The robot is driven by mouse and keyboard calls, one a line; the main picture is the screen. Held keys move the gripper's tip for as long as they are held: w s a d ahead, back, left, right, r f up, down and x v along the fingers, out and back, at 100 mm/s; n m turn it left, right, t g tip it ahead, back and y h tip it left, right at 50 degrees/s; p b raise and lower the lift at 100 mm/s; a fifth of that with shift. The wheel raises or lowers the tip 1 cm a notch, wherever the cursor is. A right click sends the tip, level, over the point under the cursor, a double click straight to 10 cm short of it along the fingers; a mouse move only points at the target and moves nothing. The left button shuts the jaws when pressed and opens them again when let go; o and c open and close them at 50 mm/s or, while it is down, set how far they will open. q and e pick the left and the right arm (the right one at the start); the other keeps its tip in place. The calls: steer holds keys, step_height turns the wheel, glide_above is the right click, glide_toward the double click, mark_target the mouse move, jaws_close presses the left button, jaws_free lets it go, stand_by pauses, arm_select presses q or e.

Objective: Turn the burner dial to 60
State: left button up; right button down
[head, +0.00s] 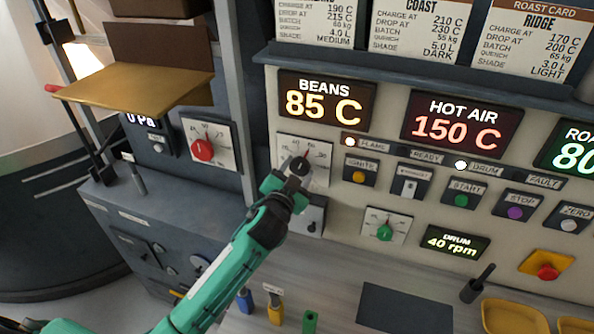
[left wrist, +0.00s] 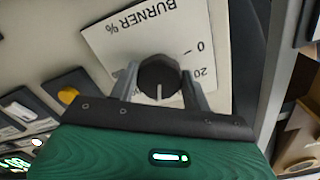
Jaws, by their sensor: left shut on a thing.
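The burner dial (left wrist: 160,78) is a round black knob with a white line, on a white plate (left wrist: 112,42) marked "BURNER %", with 0 and 20 readable in the left wrist view. The plate also shows in the head view (head: 322,172), left of the ignite button, partly hidden by my gripper. My left gripper (head: 293,174) is shut on the dial, one grey finger on each side of it. The white line points toward the gripper palm. The exact setting is too small to read. My right gripper is not in view.
Displays for beans (head: 326,101) and hot air (head: 451,126) sit above the dial. The yellow ignite button (head: 359,176) is close to its right. A red-knobbed dial (head: 203,149) is to the left, a green-knobbed dial (head: 384,231) below right. A red emergency button (head: 547,271) is lower right.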

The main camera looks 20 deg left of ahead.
arm_select(q)
steer(key=o, duration=0.9)
steer(key=shift+o, duration=0.2)
steer(key=shift+s, duration=0.1)
steer(key=shift+s, duration=0.25)
steer(key=s+b, duration=0.5)
steer(key=s, duration=0.8)
steer(key=shift+a, duration=0.25)
